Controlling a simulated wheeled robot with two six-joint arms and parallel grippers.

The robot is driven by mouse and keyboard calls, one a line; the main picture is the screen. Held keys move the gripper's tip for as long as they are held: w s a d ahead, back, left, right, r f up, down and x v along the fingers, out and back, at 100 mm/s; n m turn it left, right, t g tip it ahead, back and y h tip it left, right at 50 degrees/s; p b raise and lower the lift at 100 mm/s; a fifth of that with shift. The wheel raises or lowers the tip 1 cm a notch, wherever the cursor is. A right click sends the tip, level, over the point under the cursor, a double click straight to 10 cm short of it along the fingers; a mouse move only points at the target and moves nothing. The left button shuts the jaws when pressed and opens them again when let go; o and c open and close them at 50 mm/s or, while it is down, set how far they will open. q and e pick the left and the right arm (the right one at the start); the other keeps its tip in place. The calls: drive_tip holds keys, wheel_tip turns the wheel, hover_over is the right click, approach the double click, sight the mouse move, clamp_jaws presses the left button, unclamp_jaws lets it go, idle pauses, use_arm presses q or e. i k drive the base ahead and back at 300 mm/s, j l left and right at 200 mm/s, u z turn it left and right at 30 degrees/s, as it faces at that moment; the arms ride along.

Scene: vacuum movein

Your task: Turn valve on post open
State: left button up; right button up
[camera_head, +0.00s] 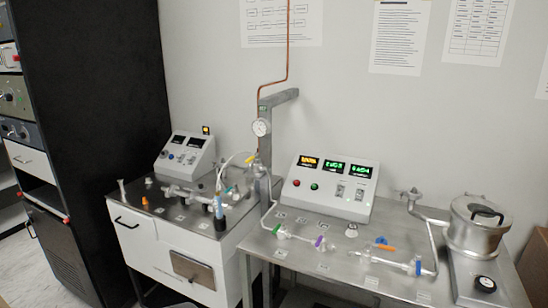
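A grey metal post (265,181) with a short arm at its top stands between the two benches. A round white gauge (261,127) is mounted on it. A small valve with a yellow handle (251,158) sits on the post below the gauge. The handle is too small to tell whether the valve is open. A copper pipe (288,45) runs down the wall to the post, and a thin white tube leads from the valve area to the left. Neither of my grippers is in view.
The left bench (152,236) carries glassware and a control box (188,155). The right bench (318,255) carries tubing with coloured valves (318,241), a larger control box (331,186) and a metal pot (477,222). A dark rack (99,110) stands at the left.

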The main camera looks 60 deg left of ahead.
sight(256, 156)
drive_tip(key=u, duration=2)
